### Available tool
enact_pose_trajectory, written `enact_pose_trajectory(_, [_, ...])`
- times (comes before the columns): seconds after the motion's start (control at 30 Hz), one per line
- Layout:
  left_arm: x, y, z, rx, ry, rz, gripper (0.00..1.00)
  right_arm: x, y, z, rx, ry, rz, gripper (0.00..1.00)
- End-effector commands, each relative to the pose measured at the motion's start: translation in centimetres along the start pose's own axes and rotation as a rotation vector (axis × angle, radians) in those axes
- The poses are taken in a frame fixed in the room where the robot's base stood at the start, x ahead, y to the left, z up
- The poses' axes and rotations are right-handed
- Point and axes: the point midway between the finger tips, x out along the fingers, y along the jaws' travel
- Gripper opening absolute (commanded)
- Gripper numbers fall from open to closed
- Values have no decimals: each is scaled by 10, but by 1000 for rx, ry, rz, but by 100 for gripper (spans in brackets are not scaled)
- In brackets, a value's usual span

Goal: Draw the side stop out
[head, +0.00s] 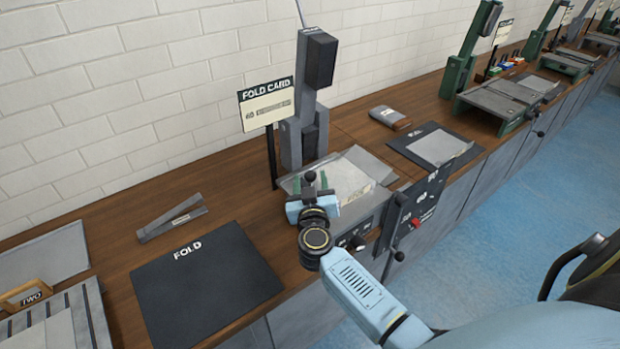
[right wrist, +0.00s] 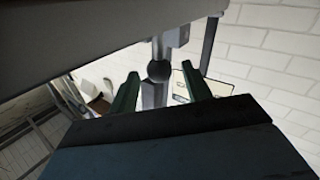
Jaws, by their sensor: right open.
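The grey machine (head: 304,100) has a tall upright head over a flat bed with pale card or paper (head: 358,168) on it. A black ball knob (head: 310,176) shows at the left part of the bed; it looks like the side stop's knob, but I cannot be sure. My right gripper (head: 310,185) is open, with its green fingers on either side of the knob. In the right wrist view the knob (right wrist: 159,71) appears between the two fingers, with a gap on each side. The stop's body is hidden by my gripper. My left gripper is not in view.
A "FOLD CARD" sign (head: 267,104) stands just behind and left of the gripper. A dark panel (head: 413,215) with a red knob and levers is at the bench front. A black FOLD mat (head: 205,285) and a grey angled strip (head: 172,218) lie to the left.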

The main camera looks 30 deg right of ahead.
Motion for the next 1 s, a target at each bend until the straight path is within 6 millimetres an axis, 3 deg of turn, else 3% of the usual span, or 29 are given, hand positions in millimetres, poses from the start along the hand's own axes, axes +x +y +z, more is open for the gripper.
enact_pose_trajectory(0.2, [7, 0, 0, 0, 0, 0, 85, 23, 0, 0, 0, 1, 1, 49])
enact_pose_trajectory(0.53, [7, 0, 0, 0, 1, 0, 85, 26, 0, 0, 0, -1, 0, 49])
enact_pose_trajectory(0.9, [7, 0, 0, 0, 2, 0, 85, 25, 0, 0, 0, 0, 0, 2])
enact_pose_trajectory(1.0, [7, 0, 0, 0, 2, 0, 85, 25, 0, 0, 0, 0, 0, 0])
